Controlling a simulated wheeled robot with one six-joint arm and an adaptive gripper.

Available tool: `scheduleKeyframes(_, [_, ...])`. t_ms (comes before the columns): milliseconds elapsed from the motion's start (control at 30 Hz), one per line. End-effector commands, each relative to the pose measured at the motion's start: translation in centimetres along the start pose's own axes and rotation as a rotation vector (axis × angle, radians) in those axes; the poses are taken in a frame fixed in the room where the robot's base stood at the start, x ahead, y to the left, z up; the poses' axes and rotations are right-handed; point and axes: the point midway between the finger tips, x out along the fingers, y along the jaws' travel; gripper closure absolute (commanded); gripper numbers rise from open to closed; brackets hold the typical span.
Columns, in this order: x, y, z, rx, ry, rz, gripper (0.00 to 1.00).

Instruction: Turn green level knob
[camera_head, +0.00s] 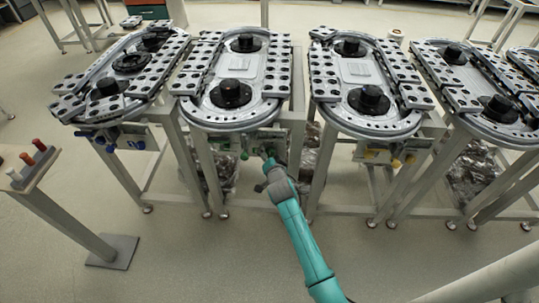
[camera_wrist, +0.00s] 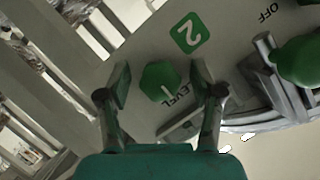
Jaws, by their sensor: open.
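The green level knob (camera_wrist: 161,81), with a white pointer mark, sits on a grey panel (camera_wrist: 240,50) in the wrist view. Part of the word LEVEL shows beside it. My gripper (camera_wrist: 160,86) is open, with one finger on either side of the knob and visible gaps between. Whether the fingertips reach past the knob's face is hard to tell. In the head view my gripper (camera_head: 265,159) is at the front panel of the second ring track (camera_head: 232,80) from the left; the level knob cannot be made out there.
A larger green knob (camera_wrist: 300,62) with a grey bracket is close on the right in the wrist view, near the word OFF. Table legs stand around; a post with red-topped parts (camera_head: 38,146) is at left.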

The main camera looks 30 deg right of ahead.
Motion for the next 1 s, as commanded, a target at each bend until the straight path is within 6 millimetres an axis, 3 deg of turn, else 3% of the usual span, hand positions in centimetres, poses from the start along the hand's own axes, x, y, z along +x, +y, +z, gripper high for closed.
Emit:
scheduleKeyframes(200, [0.02,0.0,-0.01,0.0,0.0,0.0,0.34])
scheduleKeyframes(467, [0.01,0.0,-0.02,0.0,0.0,0.0,0.95])
scheduleKeyframes(767, [0.0,0.0,0.0,-0.027,0.0,0.011,0.95])
scheduleKeyframes(1000, [0.0,-0.06,0.04,-0.142,-0.001,0.059,0.95])
